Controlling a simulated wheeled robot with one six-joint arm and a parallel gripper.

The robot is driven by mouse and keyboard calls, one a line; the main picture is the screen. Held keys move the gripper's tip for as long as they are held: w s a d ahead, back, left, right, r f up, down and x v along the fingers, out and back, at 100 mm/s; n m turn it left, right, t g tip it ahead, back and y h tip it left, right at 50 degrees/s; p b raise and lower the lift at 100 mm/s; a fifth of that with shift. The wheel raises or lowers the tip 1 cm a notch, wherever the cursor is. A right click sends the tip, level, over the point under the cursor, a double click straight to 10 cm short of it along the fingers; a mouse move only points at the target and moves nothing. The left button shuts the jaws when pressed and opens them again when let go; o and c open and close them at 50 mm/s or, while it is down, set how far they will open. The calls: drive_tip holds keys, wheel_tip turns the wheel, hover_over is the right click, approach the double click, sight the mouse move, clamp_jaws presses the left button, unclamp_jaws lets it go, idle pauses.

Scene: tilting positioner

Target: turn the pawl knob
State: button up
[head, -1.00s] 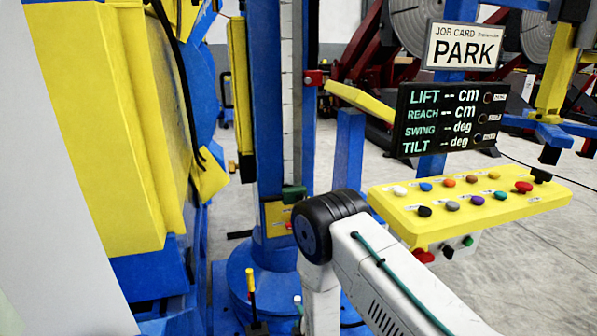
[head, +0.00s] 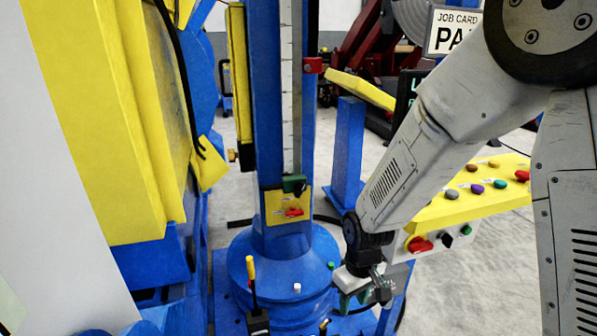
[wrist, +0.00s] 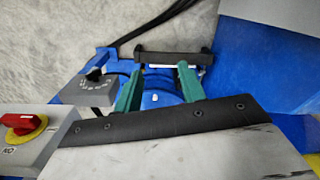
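A small red knob (head: 293,212) sits on a yellow plate (head: 275,217) low on the blue column; I cannot read a label that marks it as the pawl knob. My gripper (head: 362,292) is lower and to the right of this plate, apart from it, beside the blue round base. In the wrist view my gripper (wrist: 158,90) has its two green fingers well apart with nothing held between them. Behind the fingers is a blue round part with a small white peg (wrist: 155,98). The red knob on the plate is not clearly visible in the wrist view.
A yellow console (head: 470,205) with several coloured knobs is partly behind my arm. In the wrist view a red rotary switch (wrist: 22,122) and a black dial knob (wrist: 95,75) sit close left of the fingers.

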drive_tip(key=s+d+r+m, duration=0.2)
drive_tip(key=s+d+r, duration=0.2)
drive_tip(key=s+r, duration=0.3)
drive_tip(key=s+d+r+m+t, duration=0.1)
drive_tip(key=s+d+r, duration=0.4)
drive_tip(key=r, duration=0.5)
drive_tip(key=s+d+r+m, duration=0.3)
drive_tip(key=s+d+r, duration=0.2)
drive_tip(key=s+r, duration=0.3)
drive_tip(key=shift+s+r+t, duration=0.3)
drive_tip(key=shift+s+r, duration=0.05)
drive_tip(key=shift+r, duration=0.25)
